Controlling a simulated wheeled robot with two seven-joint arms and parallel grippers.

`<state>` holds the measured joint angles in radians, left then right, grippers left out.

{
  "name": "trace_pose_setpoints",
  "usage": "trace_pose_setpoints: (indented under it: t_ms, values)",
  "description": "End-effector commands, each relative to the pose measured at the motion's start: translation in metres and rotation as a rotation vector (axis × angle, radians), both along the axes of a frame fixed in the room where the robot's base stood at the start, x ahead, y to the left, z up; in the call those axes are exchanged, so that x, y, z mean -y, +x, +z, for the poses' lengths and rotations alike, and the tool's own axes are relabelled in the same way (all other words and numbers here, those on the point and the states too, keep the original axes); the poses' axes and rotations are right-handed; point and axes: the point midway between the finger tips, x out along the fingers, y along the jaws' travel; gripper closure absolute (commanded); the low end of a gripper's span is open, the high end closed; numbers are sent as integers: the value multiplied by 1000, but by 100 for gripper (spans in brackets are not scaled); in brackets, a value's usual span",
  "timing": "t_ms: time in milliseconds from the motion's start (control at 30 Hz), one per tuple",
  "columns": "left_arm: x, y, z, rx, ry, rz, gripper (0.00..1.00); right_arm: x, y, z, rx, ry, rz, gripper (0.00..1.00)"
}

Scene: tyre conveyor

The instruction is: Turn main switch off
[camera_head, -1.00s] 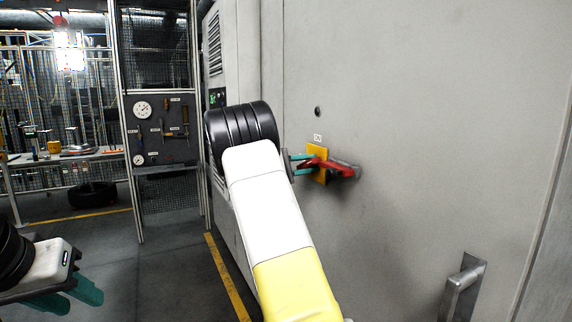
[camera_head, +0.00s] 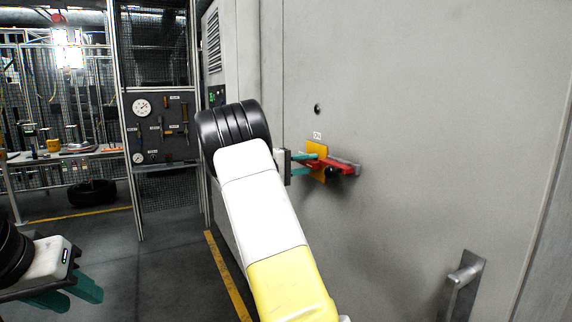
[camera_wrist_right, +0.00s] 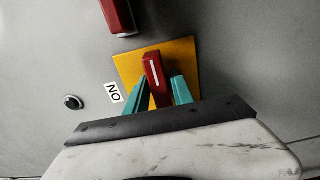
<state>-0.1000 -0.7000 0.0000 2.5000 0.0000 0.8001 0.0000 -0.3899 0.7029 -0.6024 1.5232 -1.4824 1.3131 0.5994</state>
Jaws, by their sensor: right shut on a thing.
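The main switch is a red handle (camera_head: 336,166) on a square yellow plate (camera_head: 317,150), fixed to a large grey cabinet wall (camera_head: 420,110). A small ON label (camera_head: 317,135) sits above it. In the right wrist view the handle (camera_wrist_right: 155,80) has a white stripe and stands in front of the yellow plate (camera_wrist_right: 185,52); the ON label (camera_wrist_right: 113,93) is to its left. My right gripper (camera_head: 312,163) is shut on the handle, its teal fingers on either side (camera_wrist_right: 160,88). My left gripper (camera_head: 78,298) is open and empty at the lower left.
A metal door handle (camera_head: 460,288) juts from the cabinet at the lower right. A round keyhole-like knob (camera_head: 317,109) is above the switch. A second red part (camera_wrist_right: 118,15) shows at the wrist view's top.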

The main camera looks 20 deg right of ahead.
Motion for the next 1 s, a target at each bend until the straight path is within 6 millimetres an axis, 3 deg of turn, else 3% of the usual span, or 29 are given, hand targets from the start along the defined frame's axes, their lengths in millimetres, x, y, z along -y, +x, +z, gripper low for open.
trace_pose_setpoints:
  t_ms: [267, 300, 367, 733, 1000]
  values:
    - [0, 0, 0, 0, 0, 0, 64, -1, 0, -1, 0, 2, 0, 100]
    - [0, 0, 0, 0, 0, 0, 64, -1, 0, -1, 0, 2, 0, 69]
    - [0, 0, 0, 0, 0, 0, 64, -1, 0, -1, 0, 2, 0, 58]
    - [0, 0, 0, 0, 0, 0, 64, -5, 0, 0, 0, 1, 1, 58]
    - [0, 0, 0, 0, 0, 0, 64, -47, -3, -1, -1, 1, 4, 58]
